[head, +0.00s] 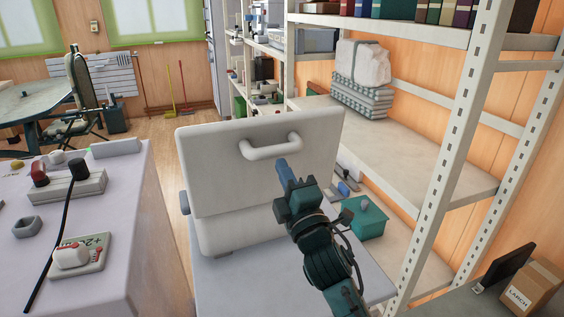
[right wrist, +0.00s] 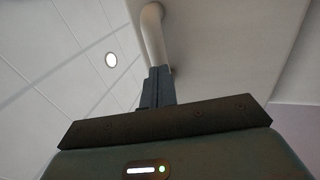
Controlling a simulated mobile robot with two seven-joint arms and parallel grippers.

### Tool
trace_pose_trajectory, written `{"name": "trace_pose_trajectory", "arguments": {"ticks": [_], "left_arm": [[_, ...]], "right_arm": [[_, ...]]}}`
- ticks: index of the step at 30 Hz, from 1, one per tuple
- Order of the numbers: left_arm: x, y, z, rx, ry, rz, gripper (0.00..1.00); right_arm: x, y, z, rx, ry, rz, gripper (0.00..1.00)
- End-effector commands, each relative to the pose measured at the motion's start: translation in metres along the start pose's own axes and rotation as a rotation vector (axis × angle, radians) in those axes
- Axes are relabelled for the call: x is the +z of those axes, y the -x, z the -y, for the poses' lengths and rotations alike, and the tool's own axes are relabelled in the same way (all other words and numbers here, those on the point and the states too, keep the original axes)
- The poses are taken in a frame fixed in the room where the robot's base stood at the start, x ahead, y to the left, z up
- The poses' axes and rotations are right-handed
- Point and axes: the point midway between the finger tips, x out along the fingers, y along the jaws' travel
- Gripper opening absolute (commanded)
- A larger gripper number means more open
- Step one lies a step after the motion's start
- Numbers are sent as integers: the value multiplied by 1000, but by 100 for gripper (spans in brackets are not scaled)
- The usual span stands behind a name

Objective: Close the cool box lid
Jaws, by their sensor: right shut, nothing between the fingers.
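The cool box (head: 238,231) is pale grey-white and stands on a light surface in the middle of the head view. Its lid (head: 215,165) is up, a broad upright panel, and the inside of the box is hidden. A curved lid handle (head: 270,148) sits high on the face towards me. My right gripper (head: 283,168) is shut and empty, its fingertips just below the handle's right part. In the right wrist view, the shut fingers (right wrist: 156,74) point up at the handle (right wrist: 152,35); whether they touch cannot be told. My left gripper is not in view.
A metal shelf rack (head: 440,150) stands close on the right, with a green box (head: 365,220) low beside my right arm. A table with a power strip (head: 68,190) and small items is on the left. Open floor (head: 172,190) shows between the table and box.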

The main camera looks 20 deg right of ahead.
Motion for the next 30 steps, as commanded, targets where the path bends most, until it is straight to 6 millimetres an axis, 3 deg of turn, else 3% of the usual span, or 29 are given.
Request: {"name": "trace_pose_trajectory", "arguments": {"ticks": [4, 20, 26, 30], "left_arm": [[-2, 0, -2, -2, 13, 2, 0], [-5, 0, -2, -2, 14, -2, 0], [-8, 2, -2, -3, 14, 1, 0], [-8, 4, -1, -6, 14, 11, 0]], "right_arm": [[0, -11, 0, 0, -2, 0, 0], [0, -16, -1, 0, -1, 0, 0], [0, -33, -8, 2, -1, -1, 0], [0, -54, -14, 3, 1, 0, 0]]}}
